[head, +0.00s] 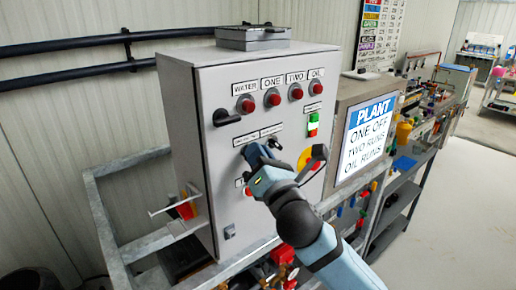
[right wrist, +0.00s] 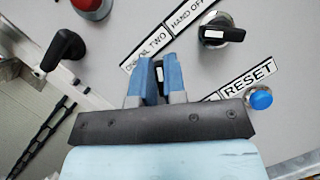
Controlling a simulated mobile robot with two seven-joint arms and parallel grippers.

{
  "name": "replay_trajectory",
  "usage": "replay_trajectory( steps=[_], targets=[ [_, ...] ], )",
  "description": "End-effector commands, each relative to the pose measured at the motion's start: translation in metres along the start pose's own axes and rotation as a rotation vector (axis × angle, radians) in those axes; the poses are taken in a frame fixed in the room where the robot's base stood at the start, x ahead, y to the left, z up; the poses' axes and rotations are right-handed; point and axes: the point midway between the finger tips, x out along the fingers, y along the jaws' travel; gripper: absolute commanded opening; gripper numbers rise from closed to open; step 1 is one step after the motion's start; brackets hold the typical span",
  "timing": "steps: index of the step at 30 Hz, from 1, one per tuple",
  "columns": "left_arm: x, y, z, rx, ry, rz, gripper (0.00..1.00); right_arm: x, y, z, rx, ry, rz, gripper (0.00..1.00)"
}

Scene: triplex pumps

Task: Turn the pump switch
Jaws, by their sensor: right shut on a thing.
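The grey control cabinet (head: 215,85) stands ahead, with labelled red lamps (head: 272,97) along its top. My right gripper (head: 258,157) is at the middle of its front panel. In the right wrist view, the blue fingers of my right gripper (right wrist: 158,78) are shut on a black selector switch (right wrist: 158,70), just under a label that seems to read ONE-OIL TWO. The fingers hide most of the switch. Another black selector switch (right wrist: 222,32) sits by the HAND OFF label, clear of the fingers. My left gripper is not in view.
A black handle (head: 226,117) sits left of the gripper. A blue RESET button (right wrist: 261,99) is close by. A sign (head: 368,135) reads PLANT, ONE OFF, TWO RUNS, OIL RUNS.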

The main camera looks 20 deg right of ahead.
Motion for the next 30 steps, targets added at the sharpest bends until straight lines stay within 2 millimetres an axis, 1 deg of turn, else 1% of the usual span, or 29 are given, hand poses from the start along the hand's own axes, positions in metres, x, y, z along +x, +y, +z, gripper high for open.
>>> replay_trajectory(
  steps=[1, 6, 12, 28, 29, 30],
  targets=[
    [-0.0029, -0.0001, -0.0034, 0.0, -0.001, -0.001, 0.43, 0.0007, 0.0014, 0.0013, 0.031, 0.001, -0.013, 0.0],
    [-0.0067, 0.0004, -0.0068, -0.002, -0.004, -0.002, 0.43, 0.0005, 0.0003, 0.0009, 0.118, 0.001, -0.05, 0.0],
    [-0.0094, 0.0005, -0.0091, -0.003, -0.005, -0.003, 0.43, 0.0001, -0.0007, 0.0002, 0.178, 0.001, -0.074, 0.0],
    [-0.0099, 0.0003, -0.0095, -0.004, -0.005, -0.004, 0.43, -0.0002, -0.0016, -0.0005, 0.203, 0.001, -0.084, 0.0],
    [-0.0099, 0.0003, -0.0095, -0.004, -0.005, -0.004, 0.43, -0.0002, -0.0016, -0.0005, 0.203, 0.001, -0.084, 0.14],
    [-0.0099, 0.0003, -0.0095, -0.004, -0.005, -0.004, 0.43, -0.0002, -0.0015, -0.0005, 0.203, 0.001, -0.084, 0.23]
  ],
)
